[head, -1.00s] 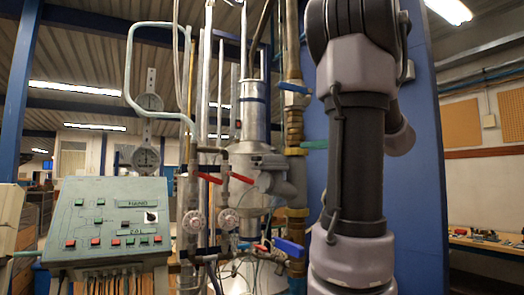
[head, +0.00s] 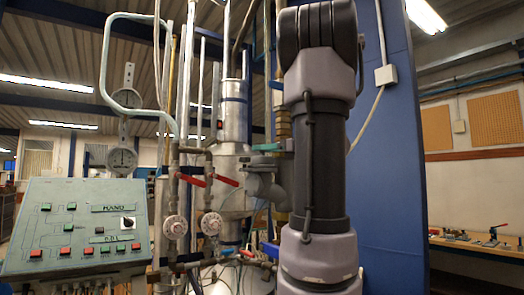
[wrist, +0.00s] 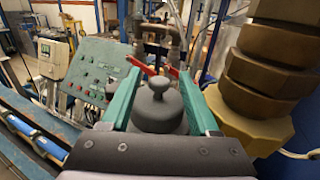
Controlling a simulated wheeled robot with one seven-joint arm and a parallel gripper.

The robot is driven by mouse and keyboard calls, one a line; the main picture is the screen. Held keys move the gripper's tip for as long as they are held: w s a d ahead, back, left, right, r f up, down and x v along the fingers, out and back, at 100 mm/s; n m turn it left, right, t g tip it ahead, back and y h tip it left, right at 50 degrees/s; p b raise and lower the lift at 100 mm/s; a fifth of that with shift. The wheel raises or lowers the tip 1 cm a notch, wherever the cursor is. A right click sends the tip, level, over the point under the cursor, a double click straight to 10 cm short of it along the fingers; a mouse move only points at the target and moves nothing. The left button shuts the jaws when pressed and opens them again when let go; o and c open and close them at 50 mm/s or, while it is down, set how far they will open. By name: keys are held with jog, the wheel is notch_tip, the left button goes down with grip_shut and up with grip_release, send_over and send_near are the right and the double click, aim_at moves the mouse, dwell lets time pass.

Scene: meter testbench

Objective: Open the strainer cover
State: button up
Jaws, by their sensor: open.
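The strainer cover, a dark grey round cap with a knob (wrist: 158,105), sits between my gripper's two teal fingers in the wrist view. In the head view the grey strainer (head: 262,183) juts to the right from the metal vessel, partly behind my arm. My gripper (wrist: 161,76) is open, with one finger on each side of the cover. I cannot tell whether either finger touches it. In the head view a teal finger (head: 267,147) shows just above the strainer; the rest of the gripper is hidden by my arm.
Large brass hex fittings (wrist: 270,62) stand close to the right finger. Red valve levers (head: 190,180) are left of the strainer. A green control panel (head: 75,225) stands at the left. A blue column (head: 390,150) rises behind my arm.

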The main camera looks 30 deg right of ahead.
jog(key=shift+w+a, duration=0.25)
jog(key=shift+w, duration=0.35)
grip_shut()
dwell(1.1)
